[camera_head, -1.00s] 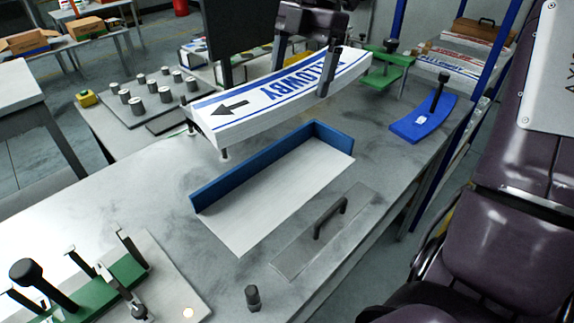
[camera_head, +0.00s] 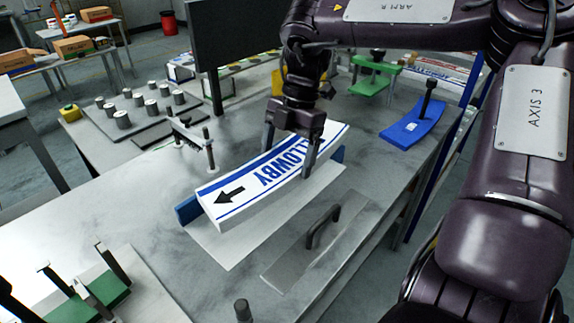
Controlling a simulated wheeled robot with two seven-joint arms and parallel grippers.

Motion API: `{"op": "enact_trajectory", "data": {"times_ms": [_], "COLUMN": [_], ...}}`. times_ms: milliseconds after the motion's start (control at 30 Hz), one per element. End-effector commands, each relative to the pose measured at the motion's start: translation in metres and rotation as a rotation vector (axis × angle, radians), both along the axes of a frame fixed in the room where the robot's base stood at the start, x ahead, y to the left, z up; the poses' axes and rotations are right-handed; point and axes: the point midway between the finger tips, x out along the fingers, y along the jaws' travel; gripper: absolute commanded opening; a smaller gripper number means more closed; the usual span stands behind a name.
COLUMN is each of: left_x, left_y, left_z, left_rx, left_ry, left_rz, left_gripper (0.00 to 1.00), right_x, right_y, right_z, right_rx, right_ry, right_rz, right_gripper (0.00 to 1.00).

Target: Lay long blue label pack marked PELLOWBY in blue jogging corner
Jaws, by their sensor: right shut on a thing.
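The long white label pack with blue print ending in LLOWBY and a black arrow (camera_head: 243,188) is held over the blue jogging corner (camera_head: 187,209). My right gripper (camera_head: 290,160) is shut across the pack's right half, and its fingers cover part of the print. The pack sags a little toward its left end. It hides most of the corner's blue wall; the wall's left end and a bit of its right end show. The corner's pale floor (camera_head: 231,250) shows in front of the pack. I cannot tell whether the pack touches the floor. My left gripper is not in view.
A grey plate with a handle (camera_head: 314,245) lies in front of the corner. A blue curved plate with a black knob (camera_head: 414,127) is at the right. A dark monitor (camera_head: 232,50) stands behind. A green clamp fixture (camera_head: 108,291) is at the lower left.

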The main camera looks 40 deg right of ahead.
Motion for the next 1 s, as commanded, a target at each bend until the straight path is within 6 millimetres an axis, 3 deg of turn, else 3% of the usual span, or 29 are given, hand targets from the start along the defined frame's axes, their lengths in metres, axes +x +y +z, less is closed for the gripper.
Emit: {"op": "enact_trajectory", "data": {"times_ms": [200,667,700,767,1000], "left_x": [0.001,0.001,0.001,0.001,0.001], "left_y": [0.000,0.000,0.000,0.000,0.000], "left_z": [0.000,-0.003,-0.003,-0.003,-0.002], "left_rx": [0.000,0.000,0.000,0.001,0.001], "left_ry": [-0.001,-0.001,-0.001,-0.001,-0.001], "left_rz": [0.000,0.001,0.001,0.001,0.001], "left_gripper": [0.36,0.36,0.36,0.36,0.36], "right_x": [0.000,0.000,0.000,0.000,0.000], "right_y": [0.000,0.000,0.000,0.000,0.000], "right_z": [-0.029,-0.037,-0.037,-0.037,-0.036], "right_rx": [0.002,0.000,0.000,0.000,-0.001], "right_ry": [0.000,-0.001,0.000,0.001,0.000], "right_rz": [0.000,0.000,-0.001,-0.001,-0.001], "right_gripper": [0.39,0.39,0.92,0.99,1.00]}}
